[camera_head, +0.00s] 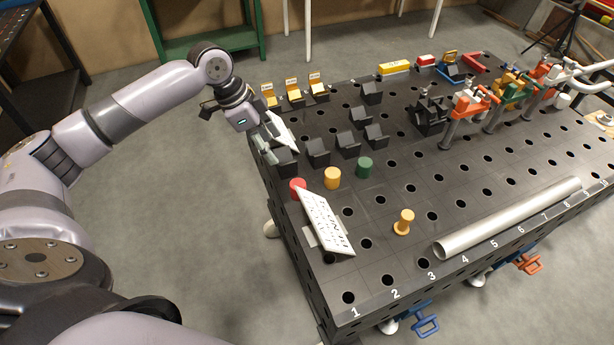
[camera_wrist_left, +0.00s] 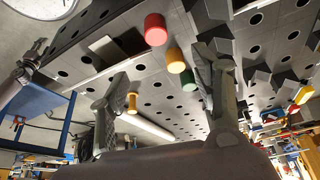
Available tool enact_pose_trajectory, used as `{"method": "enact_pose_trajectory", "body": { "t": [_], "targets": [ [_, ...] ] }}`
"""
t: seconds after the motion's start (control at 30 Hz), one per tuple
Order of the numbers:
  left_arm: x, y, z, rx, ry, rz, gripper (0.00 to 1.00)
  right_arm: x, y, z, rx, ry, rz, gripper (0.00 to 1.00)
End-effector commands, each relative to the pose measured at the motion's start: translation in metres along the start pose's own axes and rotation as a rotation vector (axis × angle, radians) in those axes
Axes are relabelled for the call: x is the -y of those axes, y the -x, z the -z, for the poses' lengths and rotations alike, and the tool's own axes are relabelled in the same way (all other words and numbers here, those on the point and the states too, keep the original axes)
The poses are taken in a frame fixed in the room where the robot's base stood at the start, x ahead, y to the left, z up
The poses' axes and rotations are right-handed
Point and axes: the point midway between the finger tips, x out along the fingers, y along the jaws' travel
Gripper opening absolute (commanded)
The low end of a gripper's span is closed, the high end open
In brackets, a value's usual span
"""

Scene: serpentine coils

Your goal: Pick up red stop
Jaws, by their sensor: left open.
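The red stop (camera_head: 297,185) is a short red cylinder on the black hole-patterned table, near its left edge, partly behind a white marked plate. In the left wrist view the red stop (camera_wrist_left: 155,29) shows at the top, between and beyond the fingers. My left gripper (camera_head: 268,142) is above the table's left edge, behind the red stop in the head view and apart from it. It is open and empty, and its two fingers also show spread in the left wrist view (camera_wrist_left: 165,95). My right gripper is not in view.
A yellow-orange stop (camera_head: 332,177) and a green stop (camera_head: 365,167) stand right of the red one. The white plate (camera_head: 325,222) leans close in front. Black V-blocks (camera_head: 318,152) stand near my left gripper.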

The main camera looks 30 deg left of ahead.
Motion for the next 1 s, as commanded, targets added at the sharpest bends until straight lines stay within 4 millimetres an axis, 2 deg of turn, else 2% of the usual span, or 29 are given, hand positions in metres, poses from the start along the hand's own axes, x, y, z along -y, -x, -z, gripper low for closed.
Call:
{"method": "enact_pose_trajectory", "body": {
  "t": [0.13, 0.3, 0.43, 0.57, 0.8, 1.0],
  "targets": [
    [-0.002, -0.025, 0.000, 0.003, 0.000, -0.007, 0.59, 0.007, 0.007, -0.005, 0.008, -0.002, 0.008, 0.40],
    [-0.002, -0.062, 0.001, 0.000, 0.002, -0.006, 0.59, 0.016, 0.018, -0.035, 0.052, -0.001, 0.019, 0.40],
    [-0.001, -0.088, 0.001, 0.001, 0.002, -0.004, 0.59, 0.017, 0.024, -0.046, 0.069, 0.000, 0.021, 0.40],
    [0.000, -0.105, 0.000, 0.000, 0.002, -0.002, 0.59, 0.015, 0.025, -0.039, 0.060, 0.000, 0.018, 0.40],
    [-0.001, -0.123, 0.000, 0.001, 0.003, -0.002, 0.59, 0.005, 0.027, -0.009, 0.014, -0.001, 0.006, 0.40],
    [-0.001, -0.155, 0.000, 0.000, 0.004, -0.003, 0.59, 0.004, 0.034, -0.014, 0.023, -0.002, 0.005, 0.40]
  ]
}}
